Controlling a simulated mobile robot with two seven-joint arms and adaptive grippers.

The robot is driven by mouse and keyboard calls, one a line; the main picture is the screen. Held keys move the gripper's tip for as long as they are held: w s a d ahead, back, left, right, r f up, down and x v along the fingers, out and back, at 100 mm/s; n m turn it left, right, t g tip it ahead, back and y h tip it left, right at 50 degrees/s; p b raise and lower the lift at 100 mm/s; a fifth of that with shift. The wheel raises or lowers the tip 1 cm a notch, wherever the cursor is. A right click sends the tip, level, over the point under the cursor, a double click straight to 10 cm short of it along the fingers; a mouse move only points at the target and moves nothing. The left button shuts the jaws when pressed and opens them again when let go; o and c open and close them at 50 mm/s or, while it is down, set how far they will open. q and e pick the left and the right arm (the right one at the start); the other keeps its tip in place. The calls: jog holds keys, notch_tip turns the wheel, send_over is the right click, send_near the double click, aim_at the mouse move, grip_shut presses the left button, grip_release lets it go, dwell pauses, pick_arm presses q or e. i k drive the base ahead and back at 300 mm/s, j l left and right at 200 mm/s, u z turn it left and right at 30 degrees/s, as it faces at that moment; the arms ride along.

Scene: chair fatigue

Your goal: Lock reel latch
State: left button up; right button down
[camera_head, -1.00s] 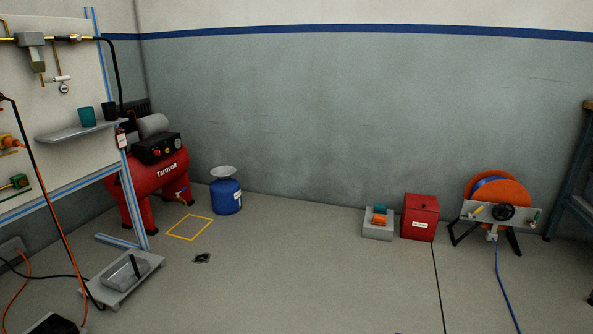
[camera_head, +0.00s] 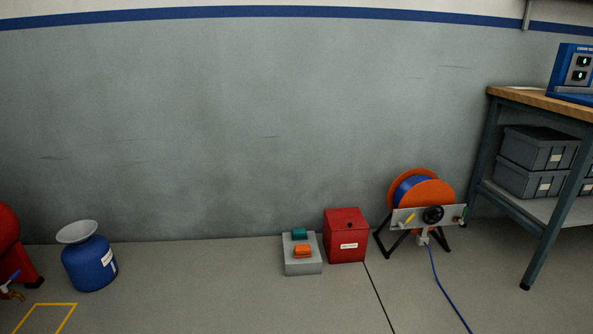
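The hose reel (camera_head: 424,200) stands on the floor near the wall, right of the middle in the head view. It has orange side discs, a blue hose wound between them and dark legs. A grey plate (camera_head: 400,216) across its front carries a black round knob (camera_head: 433,215), a yellow lever (camera_head: 409,220) and a small green part at the right end. I cannot tell which part is the latch or how it is set. A blue hose (camera_head: 446,288) runs from the reel along the floor. Neither of my grippers shows.
A red box (camera_head: 345,240) and a grey pedestal (camera_head: 303,267) with teal and orange blocks stand left of the reel. A workbench (camera_head: 510,225) with grey bins (camera_head: 538,149) stands to its right. A blue canister (camera_head: 89,264) is far left.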

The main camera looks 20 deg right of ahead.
aim_at(408, 220)
jog(key=i+z, duration=0.5)
jog(key=i, duration=0.2)
jog(key=i+j+z, duration=0.25)
jog(key=i+z, duration=0.2)
jog(key=i, duration=0.2)
jog(key=i+j+z, duration=0.1)
jog(key=i+z, duration=0.25)
jog(key=i+j+z, duration=0.2)
jog(key=z, duration=0.2)
jog(key=i+j+z, duration=0.5)
jog(key=i+j, duration=0.35)
jog(key=i, duration=0.2)
